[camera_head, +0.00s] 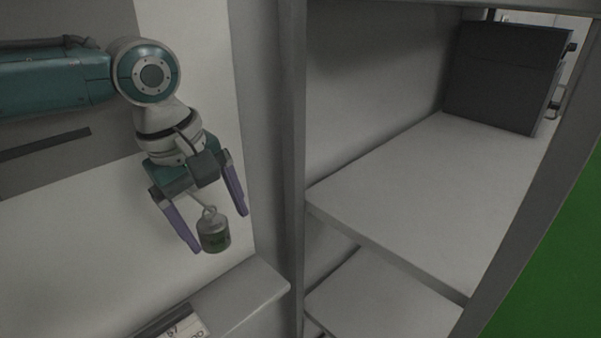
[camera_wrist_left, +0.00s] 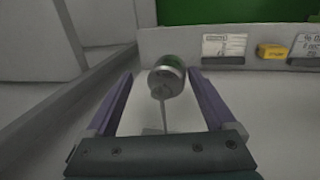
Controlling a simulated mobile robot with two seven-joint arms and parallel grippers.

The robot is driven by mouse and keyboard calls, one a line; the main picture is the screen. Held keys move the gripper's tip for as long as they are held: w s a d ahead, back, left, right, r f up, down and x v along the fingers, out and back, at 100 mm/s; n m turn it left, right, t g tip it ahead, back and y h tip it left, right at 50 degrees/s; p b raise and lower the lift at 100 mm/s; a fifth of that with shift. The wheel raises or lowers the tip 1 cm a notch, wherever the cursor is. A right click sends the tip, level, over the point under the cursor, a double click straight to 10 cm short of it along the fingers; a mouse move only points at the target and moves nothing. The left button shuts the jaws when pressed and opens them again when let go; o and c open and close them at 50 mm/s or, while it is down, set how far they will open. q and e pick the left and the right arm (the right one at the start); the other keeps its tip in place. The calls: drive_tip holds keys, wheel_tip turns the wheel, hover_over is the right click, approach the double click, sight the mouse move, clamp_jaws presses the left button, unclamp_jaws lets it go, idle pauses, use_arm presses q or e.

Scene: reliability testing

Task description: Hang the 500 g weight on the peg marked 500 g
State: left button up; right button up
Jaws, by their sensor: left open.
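My left gripper (camera_head: 220,232) is open, with its two purple fingers spread either side of a weight. The weight (camera_head: 214,236) is a small grey and green cylinder with a ring on top. It sits between the fingertips with a gap to each finger, and also shows in the left wrist view (camera_wrist_left: 166,80). A thin pale rod (camera_wrist_left: 165,118) runs from the weight's ring back towards the gripper. I cannot tell whether this rod is a peg on the wall. The marking on the weight is too small to read. My right gripper is out of view.
A grey ledge (camera_head: 245,297) lies below the gripper, with white label cards (camera_wrist_left: 223,46) and a yellow block (camera_wrist_left: 271,51) along it. A shelf unit (camera_head: 420,190) with a dark box (camera_head: 505,75) stands at right, behind a grey upright (camera_head: 283,120).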

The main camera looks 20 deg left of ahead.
use_arm(q)
drive_tip(key=d+v, duration=0.1)
drive_tip(key=v, duration=0.9)
drive_tip(key=s+d+f+m+h+p, duration=0.1)
drive_tip(key=s+d+f+m+h, duration=0.1)
drive_tip(key=s+d+f+m, duration=0.8)
drive_tip(key=s+a+r+m+t+y, duration=0.1)
drive_tip(key=s+m, duration=0.2)
drive_tip(key=s, duration=0.2)
drive_tip(key=s+a+r+m+y, duration=0.1)
drive_tip(key=s+a+m, duration=0.1)
drive_tip(key=s, duration=0.3)
wheel_tip(320, 180, up, 38)
drive_tip(key=p, duration=3.8)
drive_tip(key=shift+m+y, duration=0.3)
drive_tip(key=shift+f, duration=0.2)
